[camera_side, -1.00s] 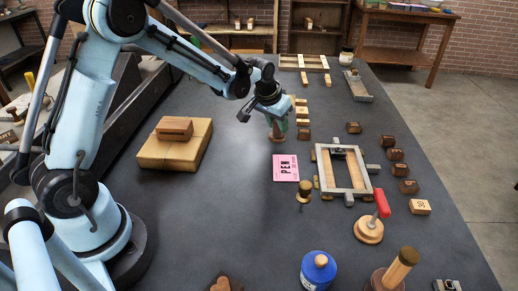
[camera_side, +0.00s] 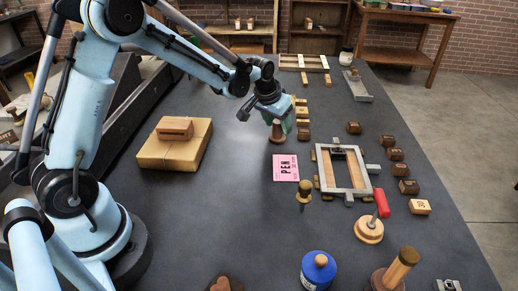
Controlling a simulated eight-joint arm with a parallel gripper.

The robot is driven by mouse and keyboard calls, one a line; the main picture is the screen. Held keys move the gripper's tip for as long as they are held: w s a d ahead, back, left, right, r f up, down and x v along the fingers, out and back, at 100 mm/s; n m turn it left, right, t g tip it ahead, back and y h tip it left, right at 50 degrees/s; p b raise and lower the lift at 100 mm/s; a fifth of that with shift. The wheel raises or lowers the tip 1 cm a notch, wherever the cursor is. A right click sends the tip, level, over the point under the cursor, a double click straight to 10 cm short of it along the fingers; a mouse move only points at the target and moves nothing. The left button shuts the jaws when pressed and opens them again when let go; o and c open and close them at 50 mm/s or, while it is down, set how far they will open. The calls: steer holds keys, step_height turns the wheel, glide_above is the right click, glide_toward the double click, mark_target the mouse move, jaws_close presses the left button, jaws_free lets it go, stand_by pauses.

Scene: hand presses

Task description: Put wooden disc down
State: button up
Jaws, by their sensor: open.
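The wooden disc (camera_side: 277,136), a small brown round piece with a raised middle, stands on the dark table just left of the small wooden blocks. My gripper (camera_side: 279,119) is above it with its fingers pointing down, open. The fingers hide part of the disc's top. I cannot tell at this size whether a fingertip still touches it.
Small dark blocks (camera_side: 397,154) lie farther right. The table between parcel and card is clear.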

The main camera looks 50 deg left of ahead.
steer(key=a+v, duration=0.1)
steer(key=v, duration=1)
steer(key=s+d+m+t, duration=0.1)
steer(key=s+d, duration=0.2)
steer(key=s, duration=0.5)
steer(key=s+d+t, duration=0.1)
steer(key=s+d, duration=0.3)
steer(key=s, duration=0.5)
steer(key=shift+s+m+t+h, duration=0.2)
steer(key=shift+m+t+h, duration=0.1)
steer(key=shift+m+t, duration=0.1)
steer(key=shift+r, duration=0.1)
